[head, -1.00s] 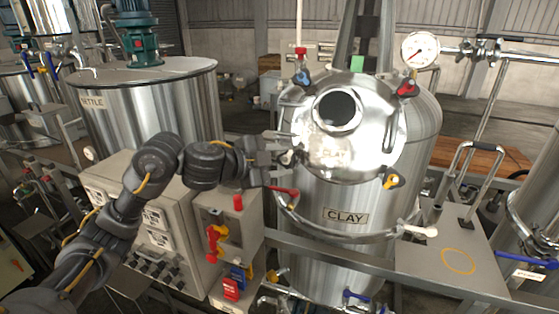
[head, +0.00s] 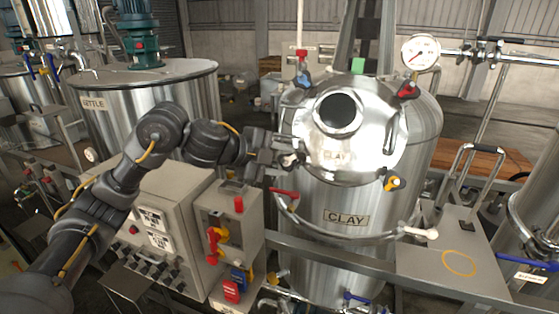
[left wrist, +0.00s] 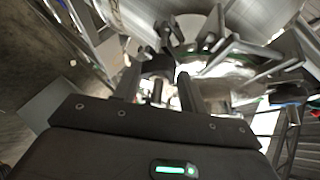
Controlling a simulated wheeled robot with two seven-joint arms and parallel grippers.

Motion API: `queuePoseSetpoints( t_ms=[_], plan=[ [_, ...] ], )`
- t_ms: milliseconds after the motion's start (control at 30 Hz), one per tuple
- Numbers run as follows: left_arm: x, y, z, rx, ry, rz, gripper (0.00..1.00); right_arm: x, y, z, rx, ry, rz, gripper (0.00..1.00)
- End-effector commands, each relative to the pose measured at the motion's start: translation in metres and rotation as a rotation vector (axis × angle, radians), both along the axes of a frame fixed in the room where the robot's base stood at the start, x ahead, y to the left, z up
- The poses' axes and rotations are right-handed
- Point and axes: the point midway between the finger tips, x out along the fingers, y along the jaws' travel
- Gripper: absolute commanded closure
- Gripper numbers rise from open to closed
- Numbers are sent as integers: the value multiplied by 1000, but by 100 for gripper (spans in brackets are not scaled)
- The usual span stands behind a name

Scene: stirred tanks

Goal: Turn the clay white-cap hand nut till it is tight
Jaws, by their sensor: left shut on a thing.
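The clay tank (head: 330,250) stands at the centre of the head view with its shiny lid (head: 362,150) down. The white-cap hand nut (head: 289,160) is at the lid's left edge, mostly hidden by my fingers. My left gripper (head: 286,153) reaches in from the left and is shut on this nut. In the left wrist view, the fingers (left wrist: 160,85) stand around a dark part beside the lid edge; the white cap is not clear there. How tight the nut is cannot be told. My right gripper is not in view.
Other hand nuts sit around the lid: blue (head: 302,78), red (head: 407,91) and yellow (head: 391,183). A pressure gauge (head: 421,53) stands behind right. A curved bar with a white end (head: 425,232) runs below the lid. A control box (head: 228,235) stands below my arm.

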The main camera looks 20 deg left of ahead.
Motion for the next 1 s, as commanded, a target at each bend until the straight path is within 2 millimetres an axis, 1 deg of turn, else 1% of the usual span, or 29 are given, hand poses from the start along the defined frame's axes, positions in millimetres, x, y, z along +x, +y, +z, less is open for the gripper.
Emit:
queuePoseSetpoints(
  t_ms=[200,233,367,400,667,767,867,1000],
  plan=[
    [0,0,0,-2,0,0,81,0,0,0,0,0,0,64],
    [0,0,0,-2,0,0,55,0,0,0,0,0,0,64],
    [0,0,0,-2,0,0,38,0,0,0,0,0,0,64],
    [0,0,0,-1,0,1,36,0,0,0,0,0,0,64],
    [-1,1,0,-1,-2,1,36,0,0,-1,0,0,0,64],
    [-5,5,3,-1,-4,1,36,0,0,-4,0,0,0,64],
    [-14,13,8,0,-7,1,36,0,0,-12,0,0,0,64],
    [-33,30,21,1,-9,1,36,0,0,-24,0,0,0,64]
  ],
)
